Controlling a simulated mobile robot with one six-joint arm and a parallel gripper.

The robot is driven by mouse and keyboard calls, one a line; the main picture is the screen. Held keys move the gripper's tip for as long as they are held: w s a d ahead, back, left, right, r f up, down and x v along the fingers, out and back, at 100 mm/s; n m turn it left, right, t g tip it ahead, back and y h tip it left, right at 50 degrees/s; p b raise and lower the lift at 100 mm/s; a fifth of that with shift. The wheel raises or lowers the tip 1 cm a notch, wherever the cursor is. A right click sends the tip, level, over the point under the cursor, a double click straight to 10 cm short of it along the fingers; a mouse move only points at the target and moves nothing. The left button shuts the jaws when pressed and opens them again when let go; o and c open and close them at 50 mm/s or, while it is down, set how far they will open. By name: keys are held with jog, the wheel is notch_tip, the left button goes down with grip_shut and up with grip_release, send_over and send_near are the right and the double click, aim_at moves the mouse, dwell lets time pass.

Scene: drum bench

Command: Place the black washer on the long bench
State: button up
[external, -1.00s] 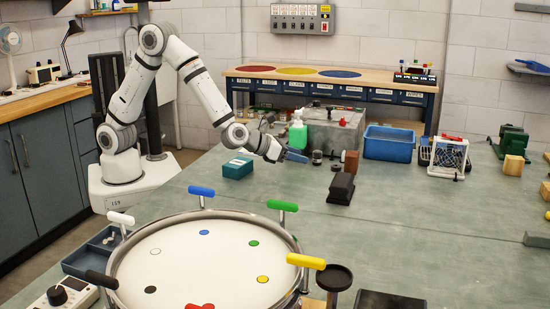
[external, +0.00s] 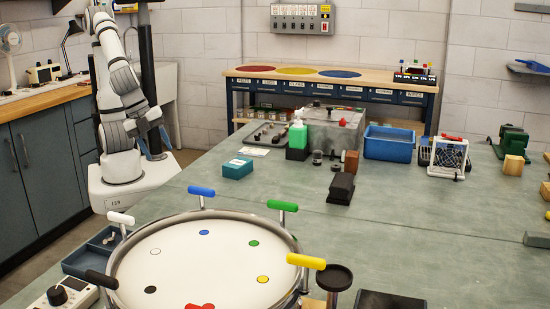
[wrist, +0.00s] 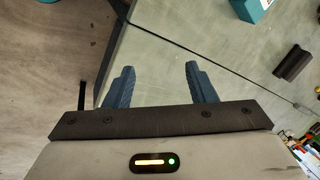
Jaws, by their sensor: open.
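I cannot make out a loose black washer for certain; a small black disc (external: 150,290) shows on the white drum head (external: 200,265) in the external view. A long wooden-topped bench (external: 345,80) with drawers and coloured discs stands by the back wall. My gripper (wrist: 160,70) is open and empty, its two blue fingers apart in the wrist view. In the external view my arm is folded up at the left, with the gripper (external: 152,148) low beside the table's left edge. The wrist view shows floor and the table edge below it.
The large grey-green table (external: 400,225) has a wide clear middle. On it are a teal box (external: 238,168), a black block (external: 341,188), a green bottle (external: 298,140), a blue bin (external: 389,143) and a white rack (external: 448,158). Coloured handles ring the drum.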

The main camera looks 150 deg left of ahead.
jog(key=s+d+h, duration=0.1)
jog(key=d, duration=0.2)
jog(key=s+d+n+h, duration=0.1)
jog(key=d, duration=0.3)
jog(key=s+d+n+t+h, duration=0.1)
jog(key=s+d, duration=0.1)
jog(key=d, duration=0.1)
jog(key=shift+d+r+h, duration=0.1)
jog(key=shift+d+h, duration=0.05)
jog(key=shift+h, duration=0.25)
jog(key=shift+c, duration=0.9)
jog(key=shift+w, duration=0.1)
jog(key=w+a+r+m+y, duration=0.1)
jog(key=w+a+y, duration=0.15)
jog(key=a, duration=0.35)
jog(key=w+a+m+y, duration=0.1)
jog(key=w+a, duration=0.3)
jog(key=a, duration=0.2)
jog(key=m+y+p, duration=0.3)
jog(key=m+y, duration=0.4)
jog(key=m, duration=1.1)
send_over(335, 166)
jog(key=s+d, duration=0.2)
jog(key=d, duration=0.5)
notch_tip(335, 166, down, 8)
jog(key=shift+d, duration=0.1)
jog(key=shift+y, duration=0.25)
jog(key=shift+p+x, duration=0.4)
jog(key=shift+x, duration=3.35)
jog(key=shift+w, duration=0.1)
